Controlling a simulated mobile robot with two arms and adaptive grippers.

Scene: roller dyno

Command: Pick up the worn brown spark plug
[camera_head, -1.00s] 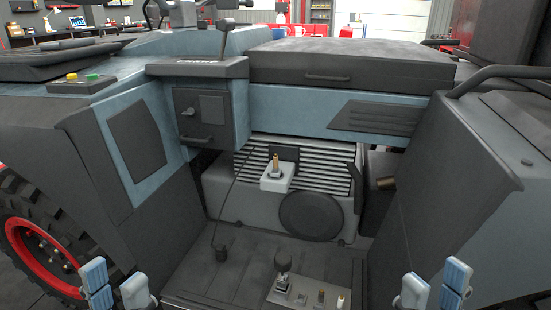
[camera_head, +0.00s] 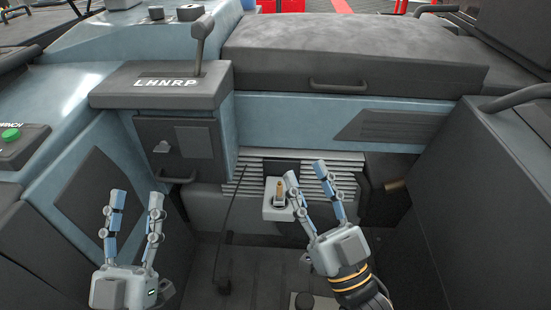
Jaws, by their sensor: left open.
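A brown, upright plug (camera_head: 280,190), which looks like the worn spark plug, stands in a white block (camera_head: 271,212) in front of the ribbed grille. My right gripper (camera_head: 306,169) is open and empty, with its fingers pointing up. Its left finger shows just right of the brown plug, and the plug does not appear to be between the fingers. I cannot tell whether they touch. My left gripper (camera_head: 137,195) is open and empty, well to the left, in front of the blue and dark side panel.
A gear-selector box (camera_head: 160,85) with a lever overhangs at the left. A dark padded lid (camera_head: 350,60) spans the top. A thin dark rod (camera_head: 231,220) rises left of the white block. A pale panel with a dark knob (camera_head: 304,301) shows at the bottom edge.

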